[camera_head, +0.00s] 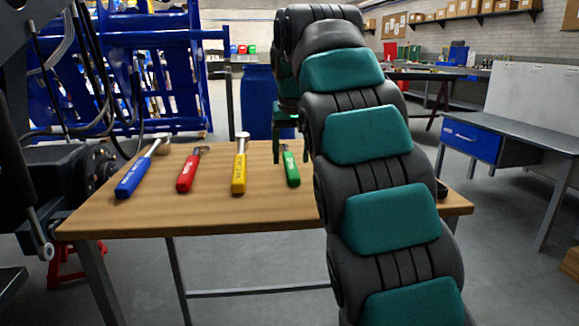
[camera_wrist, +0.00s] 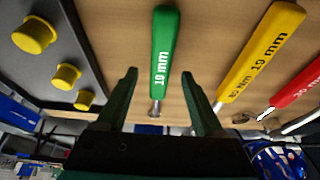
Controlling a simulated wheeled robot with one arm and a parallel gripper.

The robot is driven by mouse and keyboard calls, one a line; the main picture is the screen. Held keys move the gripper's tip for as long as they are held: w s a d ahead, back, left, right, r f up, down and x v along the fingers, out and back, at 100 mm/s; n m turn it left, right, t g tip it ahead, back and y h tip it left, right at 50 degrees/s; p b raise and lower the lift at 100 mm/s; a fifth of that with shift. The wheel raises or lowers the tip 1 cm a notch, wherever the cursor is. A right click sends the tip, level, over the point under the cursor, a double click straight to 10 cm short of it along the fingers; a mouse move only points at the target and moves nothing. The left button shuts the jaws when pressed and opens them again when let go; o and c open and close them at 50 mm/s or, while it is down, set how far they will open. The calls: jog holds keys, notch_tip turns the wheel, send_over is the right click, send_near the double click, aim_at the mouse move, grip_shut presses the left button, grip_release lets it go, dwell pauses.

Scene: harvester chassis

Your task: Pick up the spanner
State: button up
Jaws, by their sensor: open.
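A green-handled tool (camera_head: 291,168) marked "19 mm" lies on the wooden table (camera_head: 200,226). It also shows in the wrist view (camera_wrist: 164,48), with a short metal end. Yellow (camera_head: 239,174), red (camera_head: 187,174) and blue (camera_head: 134,178) handled tools lie to its left in the head view. I cannot tell for sure which is the spanner. My gripper (camera_wrist: 158,73) is open and empty. Its fingers straddle the line of the green tool in the wrist view, seemingly above it. In the head view my arm hides part of the gripper.
A dark grey panel with yellow round knobs (camera_wrist: 65,77) lies on the table beside the green tool in the wrist view. My arm mostly hides that side in the head view. A blue metal frame (camera_head: 150,70) stands behind the table. The front of the tabletop is clear.

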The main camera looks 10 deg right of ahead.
aim_at(291, 163)
jog(key=shift+x, duration=1.25)
jog(key=shift+f, duration=0.15)
jog(key=shift+f, duration=0.1)
grip_shut()
jog(key=shift+f, duration=0.1)
dwell(0.6)
